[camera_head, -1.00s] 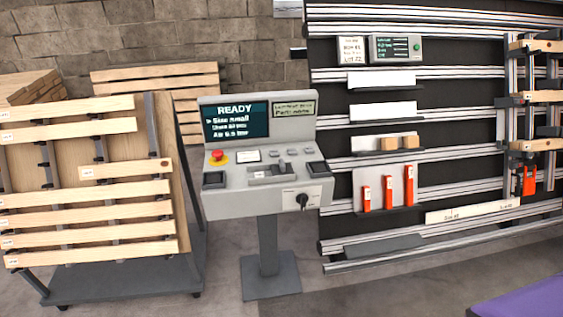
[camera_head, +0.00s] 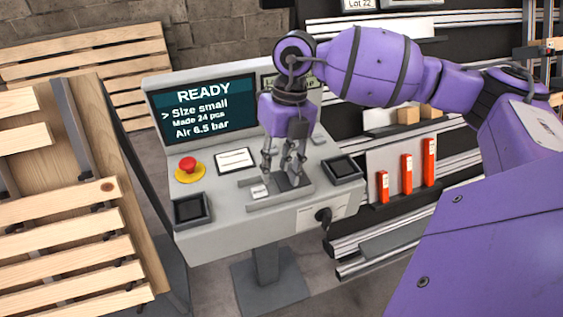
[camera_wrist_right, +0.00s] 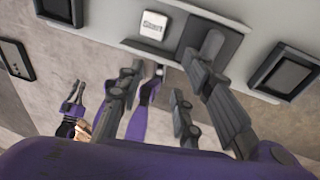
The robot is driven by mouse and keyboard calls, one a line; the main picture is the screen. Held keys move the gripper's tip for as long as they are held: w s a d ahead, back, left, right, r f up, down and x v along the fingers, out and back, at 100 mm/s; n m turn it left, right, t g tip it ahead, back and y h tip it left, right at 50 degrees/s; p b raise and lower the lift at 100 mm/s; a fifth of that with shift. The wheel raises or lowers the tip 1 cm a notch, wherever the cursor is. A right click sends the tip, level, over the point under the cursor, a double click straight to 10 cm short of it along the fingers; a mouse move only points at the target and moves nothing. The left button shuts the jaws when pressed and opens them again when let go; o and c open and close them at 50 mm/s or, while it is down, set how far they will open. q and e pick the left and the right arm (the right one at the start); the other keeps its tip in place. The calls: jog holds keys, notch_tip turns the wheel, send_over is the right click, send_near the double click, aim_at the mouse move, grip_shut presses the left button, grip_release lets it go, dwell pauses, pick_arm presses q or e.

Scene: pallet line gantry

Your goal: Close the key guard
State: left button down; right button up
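The key guard (camera_head: 291,181) is a dark grey plate on the console, just right of a small white key (camera_head: 259,191). The guard also shows in the right wrist view (camera_wrist_right: 222,40), beside the white Start key (camera_wrist_right: 153,22), which is uncovered. My right gripper (camera_head: 282,171) points down over the guard and key; its fingers partly hide the guard. In the wrist view the fingers (camera_wrist_right: 172,72) are spread with nothing between them. One fingertip overlaps the guard; contact cannot be told. My left gripper (camera_wrist_right: 76,94) seems to show small at the wrist view's lower left, its opening unclear.
The console (camera_head: 240,232) has a READY screen (camera_head: 203,107), a red stop button (camera_head: 188,165), two dark pads (camera_head: 190,208) (camera_head: 343,168) and a black knob (camera_head: 323,215) on its front. A slatted wood rack (camera_head: 70,245) stands close at left.

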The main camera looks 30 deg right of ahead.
aim_at(291, 169)
jog(key=d+r, duration=0.1)
jog(key=w+d+r+h, duration=0.1)
jog(key=d, duration=0.1)
jog(key=w+d+h, duration=0.1)
jog(key=shift+d+r+m+t, duration=0.3)
jog(key=shift+d+r+t, duration=0.1)
jog(key=shift+w+d+f, duration=0.15)
jog(key=shift+d, duration=0.1)
notch_tip(291, 169, down, 7)
jog(key=shift+r, duration=0.1)
grip_shut()
jog(key=shift+a, duration=0.1)
